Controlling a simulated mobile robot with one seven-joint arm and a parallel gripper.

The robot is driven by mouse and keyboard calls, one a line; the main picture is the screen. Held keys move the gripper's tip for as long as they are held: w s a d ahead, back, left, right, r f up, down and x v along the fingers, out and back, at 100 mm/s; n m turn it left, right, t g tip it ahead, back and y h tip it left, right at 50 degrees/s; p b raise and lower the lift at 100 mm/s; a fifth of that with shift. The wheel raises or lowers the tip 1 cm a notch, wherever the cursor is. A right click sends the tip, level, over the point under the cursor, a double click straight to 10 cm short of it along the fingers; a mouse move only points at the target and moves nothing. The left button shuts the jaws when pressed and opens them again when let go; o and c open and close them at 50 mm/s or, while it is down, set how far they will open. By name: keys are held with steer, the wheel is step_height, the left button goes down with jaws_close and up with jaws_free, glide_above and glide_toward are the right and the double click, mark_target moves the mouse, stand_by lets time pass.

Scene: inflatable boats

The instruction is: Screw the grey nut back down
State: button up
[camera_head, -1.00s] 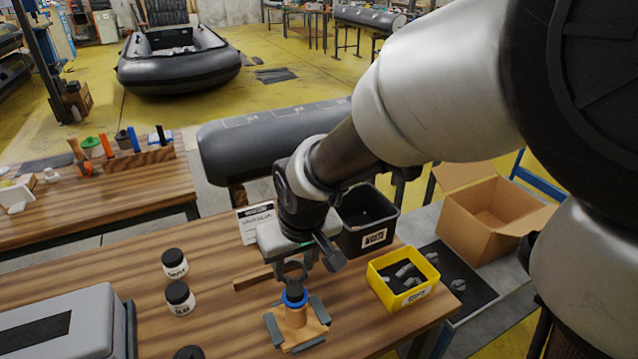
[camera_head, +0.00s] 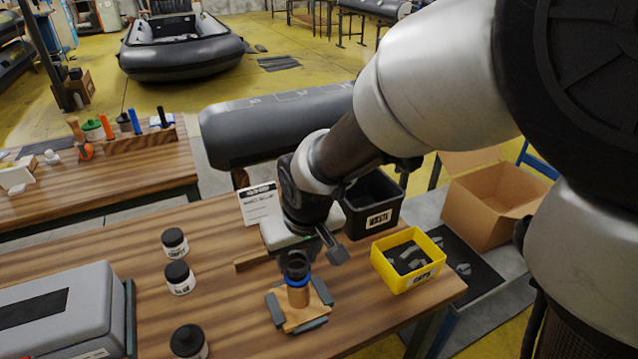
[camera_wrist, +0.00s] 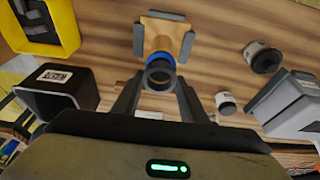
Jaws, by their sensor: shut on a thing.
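The grey nut (camera_head: 296,264), a dark ring, is between the fingers of my gripper (camera_head: 298,254). It also shows in the wrist view (camera_wrist: 159,75), where my gripper (camera_wrist: 158,84) is shut on it. Just below the nut is a blue ring (camera_head: 297,280) around the top of a tan post (camera_head: 299,298). The blue ring (camera_wrist: 160,57) appears just beyond the nut in the wrist view. The post stands upright on a tan block held by grey clamp pieces (camera_head: 275,311). I cannot tell whether the nut touches the blue ring or post.
A yellow bin (camera_head: 436,267) with grey pieces and a black waste bin (camera_head: 378,220) stand right of the fixture. Several black-lidded jars (camera_head: 180,284) stand left, beside a grey case (camera_head: 60,315). A sign card (camera_head: 259,203) stands behind. Bare wood lies between jars and fixture.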

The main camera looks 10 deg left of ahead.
steer(key=shift+f+b, duration=0.95)
stand_by(3.0)
steer(key=shift+a+f+m+b, duration=0.1)
steer(key=shift+f+m+b, duration=0.15)
steer(key=shift+m+b, duration=0.45)
steer(key=m+h+b, duration=0.1)
steer(key=m+b, duration=0.2)
steer(key=shift+s+r+m+h, duration=0.1)
steer(key=shift+r+m+h, duration=0.2)
steer(key=shift+m, duration=0.3)
steer(key=shift+a+f+b, duration=0.1)
steer(key=shift+f+b, duration=0.05)
steer(key=shift+b, duration=0.3)
steer(key=shift+f+m+b, duration=0.15)
steer(key=shift+m+b, duration=0.4)
steer(key=shift+m, duration=0.05)
steer(key=shift+a+m+h+b, duration=0.15)
steer(key=shift+m+h+b, duration=0.25)
steer(key=shift+m+b, duration=0.2)
steer(key=m, duration=0.3)
steer(key=shift+r+h+b, duration=0.25)
steer(key=shift+h+b, duration=0.1)
steer(key=shift+h, duration=0.05)
